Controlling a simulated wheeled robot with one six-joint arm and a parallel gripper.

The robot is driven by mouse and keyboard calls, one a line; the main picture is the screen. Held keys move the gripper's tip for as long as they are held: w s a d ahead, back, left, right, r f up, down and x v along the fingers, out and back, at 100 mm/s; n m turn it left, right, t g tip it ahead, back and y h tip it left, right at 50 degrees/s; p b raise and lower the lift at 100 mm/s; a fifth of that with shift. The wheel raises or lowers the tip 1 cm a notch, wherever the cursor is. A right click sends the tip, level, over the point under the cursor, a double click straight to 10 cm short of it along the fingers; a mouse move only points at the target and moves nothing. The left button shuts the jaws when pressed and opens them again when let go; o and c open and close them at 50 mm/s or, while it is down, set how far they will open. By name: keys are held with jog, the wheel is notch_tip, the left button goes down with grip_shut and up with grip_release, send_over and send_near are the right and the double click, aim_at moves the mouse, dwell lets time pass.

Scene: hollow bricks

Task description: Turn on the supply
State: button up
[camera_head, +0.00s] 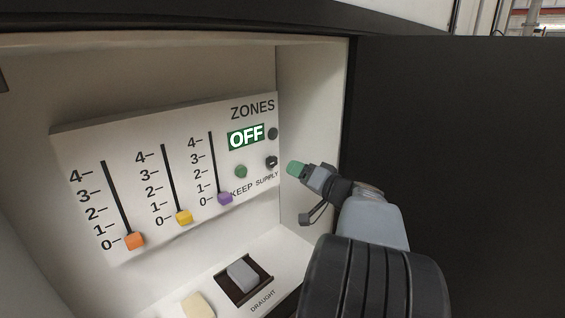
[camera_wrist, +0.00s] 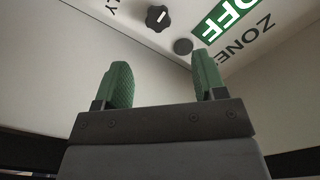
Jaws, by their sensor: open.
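The white panel (camera_head: 190,160) stands inside a cabinet and carries a lit green display (camera_head: 246,137) reading OFF. A dark knob labelled SUPPLY (camera_head: 271,162) sits at the panel's right edge; in the wrist view the knob (camera_wrist: 158,18) shows a white mark. A round dark button or lamp (camera_head: 272,133) is above it, and a green one (camera_head: 241,171), near the word KEEP, is to its left. My gripper (camera_head: 295,168) is just right of the knob, apart from it. In the wrist view its green fingers (camera_wrist: 164,82) are open with nothing between them.
Three sliders, orange (camera_head: 134,241), yellow (camera_head: 184,217) and purple (camera_head: 225,199), all stand at 0. A grey rocker (camera_head: 242,273) labelled DRAUGHT and a cream block (camera_head: 199,306) are on the lower ledge. The cabinet's right wall (camera_head: 310,110) and a dark door (camera_head: 455,150) bound the right side.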

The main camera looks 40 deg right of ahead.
aim_at(274, 162)
jog(key=w, duration=0.3)
jog(key=w+a, duration=0.1)
jog(key=w, duration=0.7)
jog(key=shift+a, duration=0.25)
